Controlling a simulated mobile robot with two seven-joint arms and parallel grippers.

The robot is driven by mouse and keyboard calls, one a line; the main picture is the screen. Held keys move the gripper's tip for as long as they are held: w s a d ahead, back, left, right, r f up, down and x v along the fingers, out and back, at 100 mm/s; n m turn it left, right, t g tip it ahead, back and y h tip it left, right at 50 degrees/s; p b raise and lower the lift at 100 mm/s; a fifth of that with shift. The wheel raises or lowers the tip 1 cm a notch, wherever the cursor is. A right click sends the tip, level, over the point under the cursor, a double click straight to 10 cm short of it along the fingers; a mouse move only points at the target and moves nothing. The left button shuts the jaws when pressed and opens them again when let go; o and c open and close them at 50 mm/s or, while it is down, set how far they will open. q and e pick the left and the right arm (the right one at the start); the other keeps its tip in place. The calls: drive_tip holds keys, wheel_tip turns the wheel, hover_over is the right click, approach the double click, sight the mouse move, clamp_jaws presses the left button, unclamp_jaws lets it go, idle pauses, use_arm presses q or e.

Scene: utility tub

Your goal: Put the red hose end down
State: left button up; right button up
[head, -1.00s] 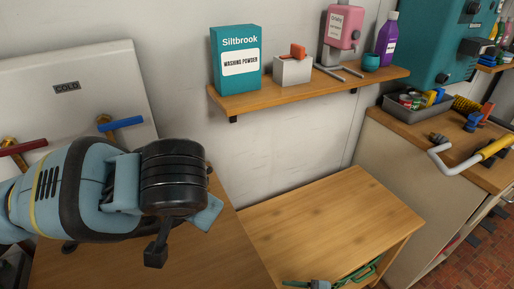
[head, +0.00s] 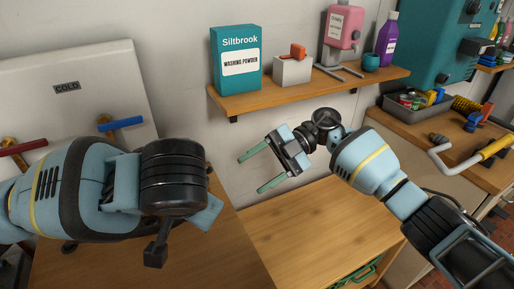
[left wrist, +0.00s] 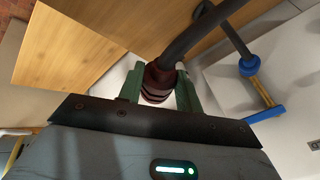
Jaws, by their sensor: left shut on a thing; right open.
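The red hose end (left wrist: 158,82) is a dark red ribbed collar on a thick dark hose in the left wrist view. My left gripper (left wrist: 160,88) is shut on it, one green finger on each side. In the head view my left arm hides the left gripper's fingers and the hose end. What lies directly beneath the hose end cannot be told. My right gripper (head: 252,173) is open and empty, in front of the wall below the shelf, its green fingers pointing left.
A tap with a red lever (head: 22,147) and one with a blue lever (head: 122,124) stand by the white panel. A blue collar (left wrist: 249,66) on another dark hose is near the blue tap. The wooden bench (head: 290,235) has clear room. The shelf (head: 310,88) holds several items.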

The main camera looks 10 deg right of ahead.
wheel_tip(320, 180, up, 6)
drive_tip(key=n+g+h, duration=0.1)
drive_tip(key=n+h, duration=0.1)
drive_tip(key=r+x, duration=0.1)
drive_tip(key=x, duration=1.1)
drive_tip(key=shift+s+a+f, duration=0.15)
drive_tip(key=shift+s+a, duration=0.15)
drive_tip(key=shift+a, duration=0.05)
drive_tip(key=shift+c, duration=0.2)
drive_tip(key=c, duration=1)
use_arm(q)
drive_tip(key=o, duration=1.1)
use_arm(e)
clamp_jaws()
use_arm(q)
drive_tip(key=v, duration=1.2)
drive_tip(key=shift+s+d, duration=0.1)
